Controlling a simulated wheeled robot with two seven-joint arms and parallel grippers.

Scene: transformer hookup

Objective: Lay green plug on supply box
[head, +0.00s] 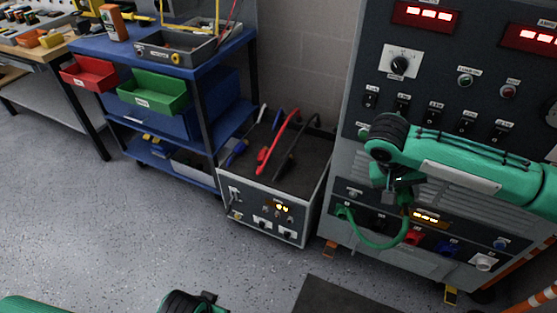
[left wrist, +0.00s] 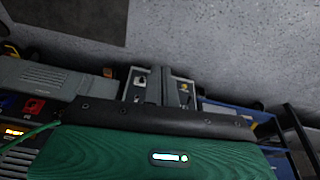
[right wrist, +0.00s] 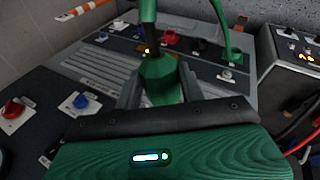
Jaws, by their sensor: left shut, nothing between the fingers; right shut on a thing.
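The green plug (right wrist: 160,80) is between the fingers of my right gripper (right wrist: 160,92), which is shut on it. In the head view, my right gripper (head: 396,188) is in front of the cabinet's lower panel, and the plug is mostly hidden there. A green cable (head: 375,245) loops from the gripper to the panel's left side. The supply box (head: 262,213) stands on the floor left of the cabinet, apart from the plug. It also shows in the right wrist view (right wrist: 290,50). My left gripper (left wrist: 160,88) is shut and empty; its fingertips are out of the head view.
Red, blue and black leads (head: 278,142) lie on the supply box's dark top. The large cabinet (head: 345,190) stands on its right. A blue cart (head: 205,60) with red and green bins stands behind it on the left. The floor in front is clear, apart from a dark mat (head: 345,296).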

